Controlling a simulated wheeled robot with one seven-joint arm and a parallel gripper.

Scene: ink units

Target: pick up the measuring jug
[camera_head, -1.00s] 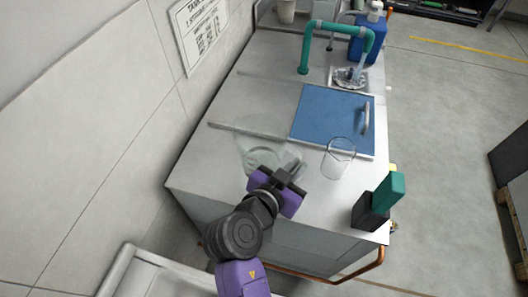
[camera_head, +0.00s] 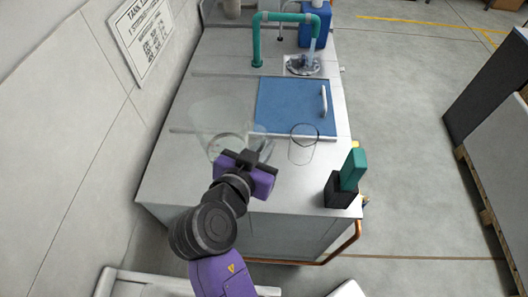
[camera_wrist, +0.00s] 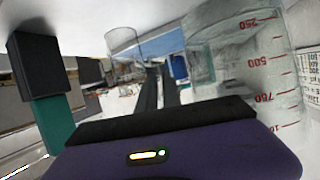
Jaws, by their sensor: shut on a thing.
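The measuring jug (camera_head: 212,112) is clear glass or plastic and faint against the steel counter in the head view. In the upside-down wrist view the jug (camera_wrist: 240,65) is at the right, with red volume marks, and looks upright. My gripper (camera_head: 258,150) is at the jug's near right side, shut on its handle side. In the wrist view the two dark fingers of my gripper (camera_wrist: 160,85) are close together beside the jug wall. The exact grip is hard to see through the clear material. I cannot tell whether the jug's base touches the counter.
A clear glass beaker (camera_head: 303,146) stands close right of my gripper. A black block with a teal top (camera_head: 350,172) is at the counter's right edge. A blue panel with a handle (camera_head: 290,105), teal tap (camera_head: 257,40) and sink lie behind. A wall is at left.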

